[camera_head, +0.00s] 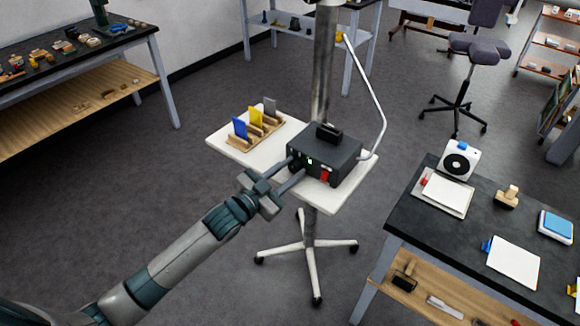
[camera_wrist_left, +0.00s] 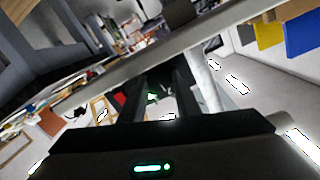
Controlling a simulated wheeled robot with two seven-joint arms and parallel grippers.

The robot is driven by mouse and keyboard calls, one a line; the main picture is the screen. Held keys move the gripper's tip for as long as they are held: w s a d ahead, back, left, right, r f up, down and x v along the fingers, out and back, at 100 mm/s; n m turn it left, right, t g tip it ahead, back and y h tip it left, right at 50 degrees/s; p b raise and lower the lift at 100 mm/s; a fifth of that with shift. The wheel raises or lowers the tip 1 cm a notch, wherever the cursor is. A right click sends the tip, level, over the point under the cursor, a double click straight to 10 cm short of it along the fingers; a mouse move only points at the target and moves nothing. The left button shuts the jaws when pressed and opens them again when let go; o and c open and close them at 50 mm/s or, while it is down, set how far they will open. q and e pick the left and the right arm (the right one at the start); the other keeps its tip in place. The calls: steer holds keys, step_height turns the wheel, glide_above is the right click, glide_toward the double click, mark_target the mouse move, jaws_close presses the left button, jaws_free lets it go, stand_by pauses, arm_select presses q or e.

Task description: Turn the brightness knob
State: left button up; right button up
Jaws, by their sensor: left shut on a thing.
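A dark control box (camera_head: 340,150) sits on the white tray of a wheeled stand. Its front has a small green light or display and a red part (camera_head: 325,175). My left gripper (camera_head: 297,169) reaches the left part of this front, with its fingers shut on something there. The brightness knob itself cannot be made out; the fingers cover that spot. In the left wrist view the two dark fingers (camera_wrist_left: 157,92) point at the box front, where a green glow shows between them. My right gripper is not in view.
The white tray (camera_head: 226,147) also carries a wooden holder with blue, yellow and grey cards (camera_head: 256,117). A dark workbench (camera_head: 420,232) stands at right. Floor at left is clear.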

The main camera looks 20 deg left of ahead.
arm_select(q)
steer(key=shift+m, duration=0.6)
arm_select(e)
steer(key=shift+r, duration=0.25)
arm_select(q)
steer(key=shift+f, duration=0.1)
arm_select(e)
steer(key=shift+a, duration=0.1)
arm_select(q)
steer(key=o, duration=0.8)
steer(key=shift+c, duration=0.2)
steer(key=shift+s, duration=0.1)
